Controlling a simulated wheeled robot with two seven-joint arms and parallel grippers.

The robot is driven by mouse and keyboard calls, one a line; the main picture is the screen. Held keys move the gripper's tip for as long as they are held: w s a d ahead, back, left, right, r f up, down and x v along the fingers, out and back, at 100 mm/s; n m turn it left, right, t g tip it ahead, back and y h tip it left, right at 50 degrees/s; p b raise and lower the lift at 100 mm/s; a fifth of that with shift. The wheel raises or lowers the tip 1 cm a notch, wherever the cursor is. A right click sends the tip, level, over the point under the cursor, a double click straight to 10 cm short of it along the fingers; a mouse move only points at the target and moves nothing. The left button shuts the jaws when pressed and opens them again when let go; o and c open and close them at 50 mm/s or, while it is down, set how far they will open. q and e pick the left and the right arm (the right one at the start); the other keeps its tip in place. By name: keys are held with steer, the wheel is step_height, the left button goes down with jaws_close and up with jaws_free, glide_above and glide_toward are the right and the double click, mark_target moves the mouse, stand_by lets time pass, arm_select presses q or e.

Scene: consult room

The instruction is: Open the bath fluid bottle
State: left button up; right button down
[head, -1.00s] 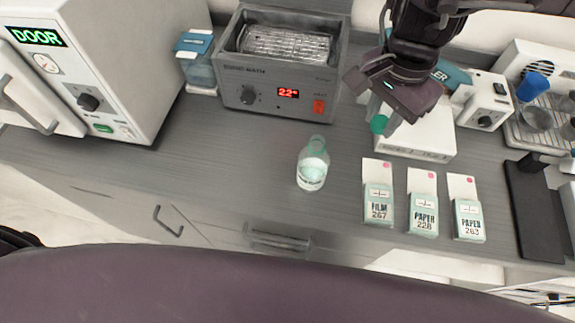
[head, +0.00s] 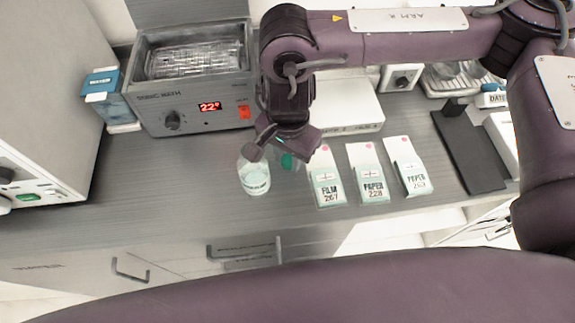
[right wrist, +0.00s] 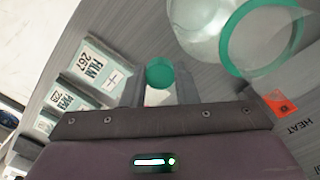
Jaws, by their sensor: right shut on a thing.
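The bath fluid bottle (head: 254,180) stands upright on the grey counter, a clear bottle with pale fluid and a white label. In the right wrist view the bottle (right wrist: 200,28) shows a green ring around an open neck, with no cap on it. My right gripper (head: 282,158) is just right of the bottle in the head view, shut on a green cap (head: 287,160). The cap (right wrist: 160,75) sits between the two fingertips in the right wrist view, apart from the bottle's neck. One finger partly overlaps the bottle's top in the head view. My left gripper is not in view.
The sonic bath (head: 190,95) stands behind the bottle, with a blue-topped container (head: 103,95) to its left. Several test packets, such as the film pack (head: 327,185), lie right of the bottle. A white box (head: 350,108) is behind them. The counter left of the bottle is clear.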

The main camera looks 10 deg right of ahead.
mark_target(288, 177)
steer(key=shift+f, duration=2.7)
steer(key=shift+f+b, duration=0.2)
steer(key=shift+b, duration=0.1)
steer(key=c, duration=1.1)
jaws_free()
steer(key=shift+c, duration=0.2)
steer(key=shift+r, duration=0.1)
steer(key=shift+r+p, duration=0.25)
steer(key=shift+p, duration=0.15)
steer(key=shift+w+r, duration=0.1)
steer(key=shift+r, duration=0.25)
step_height(288, 177, up, 11)
steer(key=shift+r+b, duration=0.1)
steer(key=shift+b, duration=0.55)
